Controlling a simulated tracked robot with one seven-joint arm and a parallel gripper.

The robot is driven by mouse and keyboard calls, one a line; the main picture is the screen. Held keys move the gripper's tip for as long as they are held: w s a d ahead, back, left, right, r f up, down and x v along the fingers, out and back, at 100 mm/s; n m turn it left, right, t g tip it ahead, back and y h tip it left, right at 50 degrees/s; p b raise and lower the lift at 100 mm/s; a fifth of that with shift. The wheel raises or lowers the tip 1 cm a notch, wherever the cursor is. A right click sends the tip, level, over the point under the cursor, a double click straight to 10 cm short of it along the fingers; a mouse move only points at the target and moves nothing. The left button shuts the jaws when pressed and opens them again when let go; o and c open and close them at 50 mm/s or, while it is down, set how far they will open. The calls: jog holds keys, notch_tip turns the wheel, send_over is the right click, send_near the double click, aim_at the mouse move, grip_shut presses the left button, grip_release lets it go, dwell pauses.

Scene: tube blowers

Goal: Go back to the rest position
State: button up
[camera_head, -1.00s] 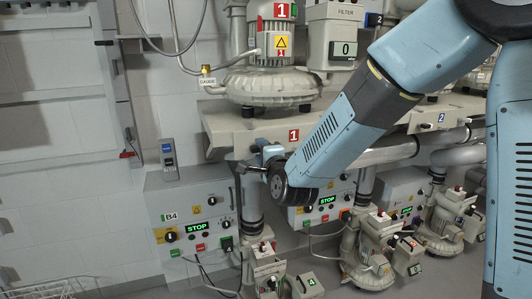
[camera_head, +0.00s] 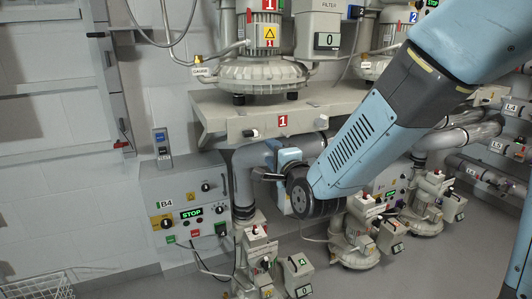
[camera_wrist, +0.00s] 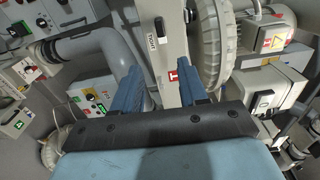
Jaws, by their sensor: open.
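My gripper (camera_head: 266,174) is in the middle of the head view, in front of the pale bench labelled 1 (camera_head: 228,104) and close to a grey vertical pipe (camera_head: 243,185). In the wrist view my gripper (camera_wrist: 162,84) shows two blue fingers set apart, with nothing held between them. The bench's edge with its red 1 label (camera_wrist: 172,76) shows behind the gap. My arm runs down from the upper right. Whether the fingers touch anything cannot be told.
Blower 1 (camera_head: 258,76) stands on the bench above my gripper. The B4 control box (camera_head: 186,200) with a green STOP display is at the left. Smaller blower units (camera_head: 358,236) stand on the floor below. The floor in front (camera_head: 400,278) is clear.

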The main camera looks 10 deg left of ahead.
dwell(0.3)
jog(key=s+d+r+n+g+h, duration=0.1)
jog(key=d+n+g+h, duration=0.2)
jog(key=d, duration=0.6)
jog(key=s+d+r+n+g+h, duration=0.15)
jog(key=d+n+h, duration=0.25)
jog(key=d, duration=0.6)
jog(key=s+d+r+n+g+h, duration=0.1)
jog(key=s+d+n+g, duration=0.3)
jog(key=s+d, duration=1.1)
jog(key=s+g+h, duration=0.1)
jog(key=s, duration=0.1)
jog(key=shift+s+r+n+h, duration=0.25)
jog(key=shift+s+n+h, duration=0.05)
jog(key=shift+s+h, duration=0.1)
jog(key=shift+w, duration=0.1)
